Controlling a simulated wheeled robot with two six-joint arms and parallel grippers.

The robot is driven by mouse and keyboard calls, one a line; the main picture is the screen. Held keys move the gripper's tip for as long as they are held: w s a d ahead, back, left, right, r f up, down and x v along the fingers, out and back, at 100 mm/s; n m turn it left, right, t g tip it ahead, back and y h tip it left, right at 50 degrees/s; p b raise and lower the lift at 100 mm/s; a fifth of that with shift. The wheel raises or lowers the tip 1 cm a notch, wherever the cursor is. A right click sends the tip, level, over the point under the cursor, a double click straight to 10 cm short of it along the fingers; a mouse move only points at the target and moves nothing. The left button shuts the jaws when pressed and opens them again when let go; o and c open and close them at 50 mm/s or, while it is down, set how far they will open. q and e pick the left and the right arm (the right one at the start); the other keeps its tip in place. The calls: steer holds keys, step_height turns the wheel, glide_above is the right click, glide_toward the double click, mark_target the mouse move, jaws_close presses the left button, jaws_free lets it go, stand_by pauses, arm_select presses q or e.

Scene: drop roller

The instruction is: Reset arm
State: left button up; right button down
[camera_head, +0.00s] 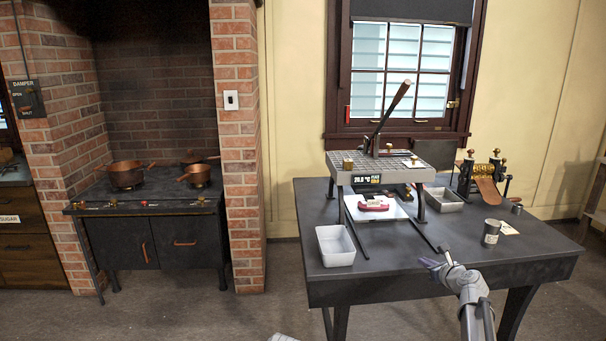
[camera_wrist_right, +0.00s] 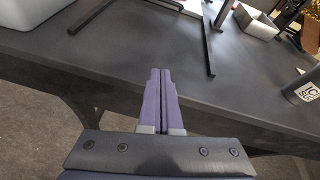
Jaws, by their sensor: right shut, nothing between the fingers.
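My right gripper (camera_head: 432,265) is at the front edge of the dark table (camera_head: 400,263) in the head view. In the right wrist view its two purple fingers (camera_wrist_right: 163,100) are pressed together with nothing between them. They point over the table's front edge. My left gripper does not show; only a small pale piece of my own body is at the bottom edge of the head view.
On the table are a white tray (camera_head: 336,246), a grey press stand (camera_head: 380,170) with a lever, a metal cup (camera_head: 491,233), a metal pan (camera_head: 444,200) and a brass roller machine (camera_head: 487,180). A stove (camera_head: 150,225) with copper pots stands left. Open floor lies between.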

steer(key=s+a+f+n+g+y, duration=0.1)
steer(key=s+a+f+n+g, duration=0.2)
steer(key=s+a+f+n, duration=0.35)
steer(key=s+a+f+n+g+y, duration=0.1)
steer(key=s+a+f+n+g, duration=0.25)
steer(key=s+a+n, duration=0.6)
steer(key=s+a+f+n+g+h, duration=0.2)
steer(key=s+a+n+g, duration=0.1)
steer(key=s+n, duration=0.5)
steer(key=s+a+f+n+g+h, duration=0.2)
steer(key=s+a+n+g, duration=0.1)
steer(key=s+n, duration=0.5)
steer(key=s+a+n+g+h, duration=0.1)
steer(key=s+a+n, duration=0.4)
steer(key=a, duration=0.5)
step_height(320, 180, up, 17)
steer(key=m+p, duration=0.1)
steer(key=p, duration=1.6)
steer(key=shift+s+a+r, duration=0.15)
steer(key=shift+s+a, duration=0.1)
steer(key=shift+s, duration=0.2)
